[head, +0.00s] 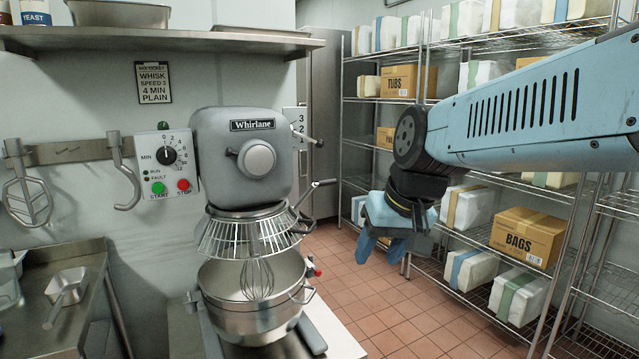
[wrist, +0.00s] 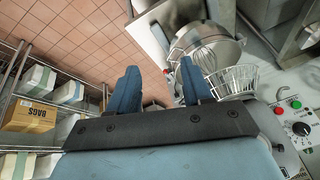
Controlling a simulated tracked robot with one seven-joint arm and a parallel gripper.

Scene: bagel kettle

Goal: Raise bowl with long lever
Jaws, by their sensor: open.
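A grey Whirlane stand mixer (head: 240,165) stands at the middle left in the head view. Its steel bowl (head: 255,305) sits low, below a wire guard, with the whisk (head: 257,280) hanging into its mouth. A long lever (head: 305,197) with a dark knob sticks out and up at the mixer's right side, just above the guard. A shorter lever (head: 308,137) sits higher, by the 3-2-1 plate. My gripper (head: 372,240) is open and empty, to the right of the long lever and apart from it. In the wrist view, my gripper (wrist: 160,85) points at the floor beside the bowl (wrist: 225,50).
A control panel (head: 167,165) with a dial and green and red buttons is left of the mixer. Wire shelves (head: 480,180) with boxes fill the right side. A red knob (head: 318,272) sits beside the bowl. Tiled floor is open between.

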